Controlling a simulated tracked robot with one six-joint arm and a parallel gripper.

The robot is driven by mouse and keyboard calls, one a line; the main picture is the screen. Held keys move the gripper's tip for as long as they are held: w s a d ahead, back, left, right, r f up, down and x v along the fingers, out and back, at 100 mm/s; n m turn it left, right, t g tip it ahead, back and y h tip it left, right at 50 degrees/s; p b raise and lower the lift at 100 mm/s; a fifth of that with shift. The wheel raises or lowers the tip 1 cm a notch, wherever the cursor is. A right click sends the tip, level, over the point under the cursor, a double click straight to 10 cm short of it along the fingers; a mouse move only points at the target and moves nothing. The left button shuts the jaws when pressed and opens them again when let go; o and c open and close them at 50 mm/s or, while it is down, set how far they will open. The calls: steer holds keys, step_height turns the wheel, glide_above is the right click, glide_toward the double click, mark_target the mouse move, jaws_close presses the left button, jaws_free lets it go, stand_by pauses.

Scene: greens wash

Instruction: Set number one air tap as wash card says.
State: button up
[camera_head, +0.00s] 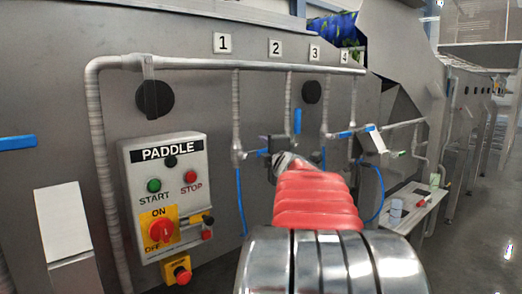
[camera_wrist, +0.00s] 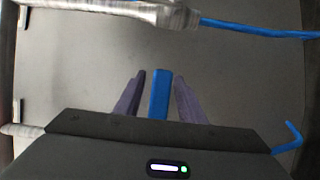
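The number 1 sign (camera_head: 222,43) is above the overhead pipe. A drop pipe (camera_head: 236,110) below and right of it ends in a tap with a blue handle (camera_head: 256,152) that points sideways to the right. My gripper (camera_head: 276,146) is at that handle's right end, partly hidden by my own arm. In the wrist view a blue handle (camera_wrist: 158,95) stands between my two dark fingers (camera_wrist: 158,88), with a narrow gap on each side. The fingers are open. The tap's pipe (camera_wrist: 150,12) crosses the top of that view. No readable wash card shows.
Blue hoses (camera_head: 241,200) hang below. The paddle control box (camera_head: 185,150) is on the wall to the left.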

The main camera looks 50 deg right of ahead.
jaws_close()
stand_by(0.3)
steer(key=shift+f, duration=0.15)
